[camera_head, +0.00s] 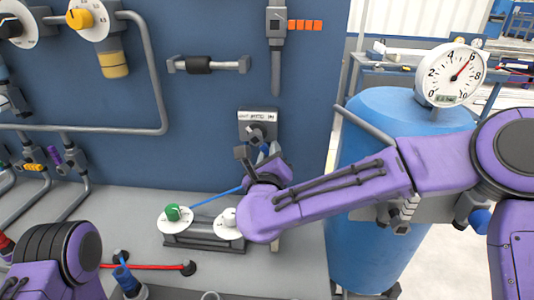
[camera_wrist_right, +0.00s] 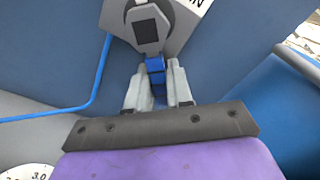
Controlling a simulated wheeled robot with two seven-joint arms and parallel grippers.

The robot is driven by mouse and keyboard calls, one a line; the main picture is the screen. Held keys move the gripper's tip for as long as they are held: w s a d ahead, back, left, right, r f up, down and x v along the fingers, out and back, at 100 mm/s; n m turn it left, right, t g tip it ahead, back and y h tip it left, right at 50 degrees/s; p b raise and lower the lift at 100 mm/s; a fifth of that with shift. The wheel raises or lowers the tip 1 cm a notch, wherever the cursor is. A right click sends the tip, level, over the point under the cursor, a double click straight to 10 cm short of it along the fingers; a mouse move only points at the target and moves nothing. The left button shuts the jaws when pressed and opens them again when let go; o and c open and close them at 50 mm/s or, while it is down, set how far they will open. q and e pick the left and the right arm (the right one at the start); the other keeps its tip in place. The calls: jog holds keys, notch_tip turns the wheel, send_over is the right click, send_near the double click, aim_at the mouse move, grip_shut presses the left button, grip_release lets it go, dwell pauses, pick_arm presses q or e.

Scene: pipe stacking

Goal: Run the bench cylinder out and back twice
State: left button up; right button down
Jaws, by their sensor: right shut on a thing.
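The bench cylinder (camera_head: 203,241) lies on the grey bench, with a green knob (camera_head: 172,212) on a white dial at its left end and a white knob (camera_head: 229,218) on another at its right end. A grey valve (camera_head: 258,130) with a white label sits on the blue panel above it. My right gripper (camera_wrist_right: 157,88) is at this valve, shut on its small blue lever (camera_wrist_right: 155,68). The wrist hides most of the lever in the head view. My left arm shows at the lower left; its gripper is out of view.
A thin blue hose (camera_head: 215,197) runs from near the valve toward the cylinder. A blue tank (camera_head: 385,110) with a round gauge (camera_head: 451,75) stands at the right, behind my right arm. A red hose (camera_head: 155,266) lies on the front of the bench.

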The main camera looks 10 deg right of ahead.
jog(key=shift+r+n, duration=0.1)
jog(key=shift+n, duration=0.2)
jog(key=c, duration=1.1)
grip_release()
jog(key=b+v, duration=0.2)
jog(key=v, duration=0.8)
jog(key=shift+s, duration=0.35)
